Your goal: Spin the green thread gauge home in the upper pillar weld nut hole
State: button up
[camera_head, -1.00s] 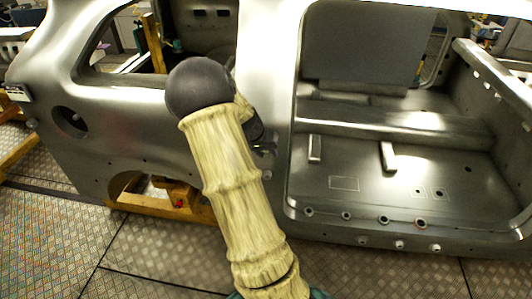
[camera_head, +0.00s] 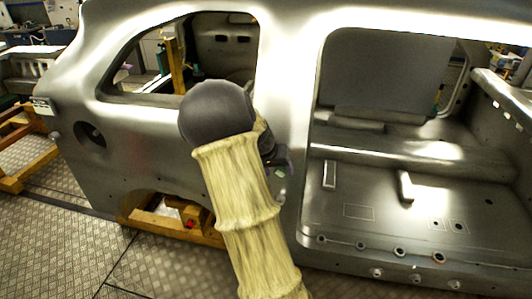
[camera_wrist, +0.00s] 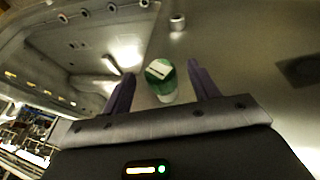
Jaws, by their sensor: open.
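The green thread gauge (camera_wrist: 160,72) shows in the wrist view with a slotted green head and a pale lower part. It sits between the two purple fingers of my open gripper (camera_wrist: 162,80), with a visible gap on each side. A short round metal weld nut (camera_wrist: 178,22) stands on the pillar panel above it in that view. I cannot tell whether the gauge's far end is in a hole. In the head view my gripper (camera_head: 276,158) is at the pillar (camera_head: 288,100), mostly hidden behind my dark wrist joint; a small green patch (camera_head: 281,172) shows there.
The grey car body has a door opening (camera_head: 400,230) right of the pillar and a window opening (camera_head: 190,60) to its left. A row of round fittings lines the sill (camera_head: 400,251). An orange stand (camera_head: 165,220) supports the body. Bare patterned floor (camera_head: 60,255) lies in front.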

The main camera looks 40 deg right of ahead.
jog(key=w+b+v, duration=0.1)
jog(key=b+v, duration=0.1)
jog(key=v, duration=1.1)
jog(key=shift+s, duration=0.5)
dwell(0.4)
jog(key=shift+a+f, duration=0.1)
jog(key=shift+f, duration=0.05)
jog(key=shift+c, duration=1.4)
jog(key=s+a+f+n+y, duration=0.1)
jog(key=s+a+f+n, duration=0.2)
jog(key=a, duration=0.5)
jog(key=s+a+f+n+t+y, duration=0.1)
jog(key=s+a+f+n+y, duration=0.1)
jog(key=s+a+f, duration=0.3)
jog(key=s+a+f+n+y, duration=0.2)
jog(key=s+a+f+n, duration=0.2)
jog(key=a, duration=0.6)
jog(key=shift+s+a+f+t, duration=0.35)
jog(key=shift+s+f, duration=0.25)
jog(key=shift+f, duration=0.25)
jog(key=shift+d, duration=0.1)
jog(key=shift+c, duration=1.2)
jog(key=shift+w+d, duration=0.1)
